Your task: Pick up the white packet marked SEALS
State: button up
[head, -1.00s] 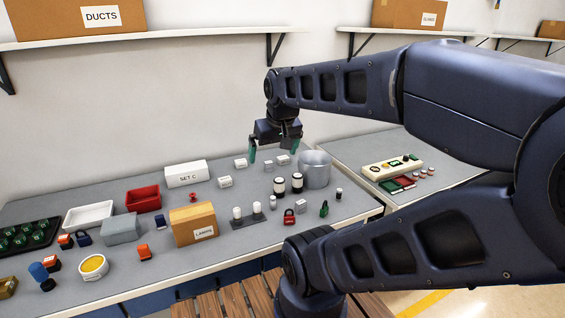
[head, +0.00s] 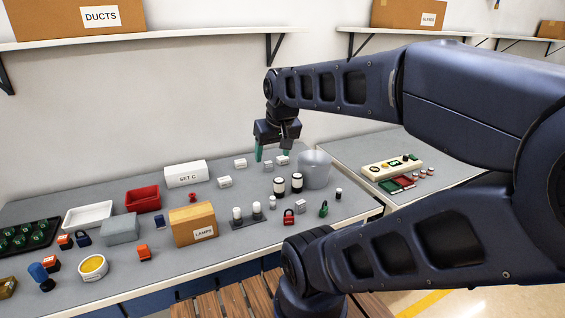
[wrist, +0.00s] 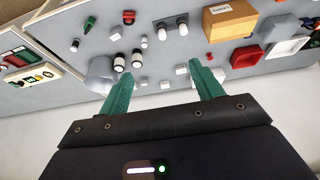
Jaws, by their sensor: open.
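Several small white packets or boxes stand near the back of the grey bench. One pair, a right packet (head: 282,160) and a left packet (head: 268,167), is just below my gripper (head: 272,158). Two others, a back packet (head: 240,163) and a front packet (head: 225,182), stand further left. Their print is too small to read, so I cannot tell which says SEALS. In the wrist view my gripper (wrist: 161,70) is open, its green fingers apart and nothing held. Small white packets (wrist: 165,84) show between and near the fingertips.
A grey cylindrical bin (head: 314,170) stands close right of the pair. Black-and-white cylinders (head: 279,187) stand in front. A white SET C box (head: 186,175), a red tray (head: 143,199) and a LAMPS carton (head: 194,224) are further left. The wall is close behind.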

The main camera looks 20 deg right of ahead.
jog(key=w+d+r+n+g+h, duration=0.1)
jog(key=w+d+n, duration=0.15)
jog(key=w, duration=0.55)
jog(key=w+d+r+n+g+h, duration=0.1)
jog(key=w+d+r+n, duration=0.15)
jog(key=w, duration=0.55)
jog(key=n+g+h, duration=0.2)
jog(key=n+g, duration=0.1)
jog(key=n, duration=1)
send_over(283, 157)
jog(key=a, duration=0.5)
notch_tip(283, 157, down, 29)
jog(key=x, duration=0.5)
jog(key=shift+d, duration=0.15)
jog(key=shift+d+x, duration=0.2)
jog(key=shift+x, duration=1.15)
jog(key=shift+d+x, duration=0.25)
jog(key=shift+x, duration=1.05)
jog(key=shift+w+r+h, duration=0.1)
jog(key=shift+r+h, duration=0.05)
jog(key=shift+h, duration=0.15)
jog(key=c, duration=1.1)
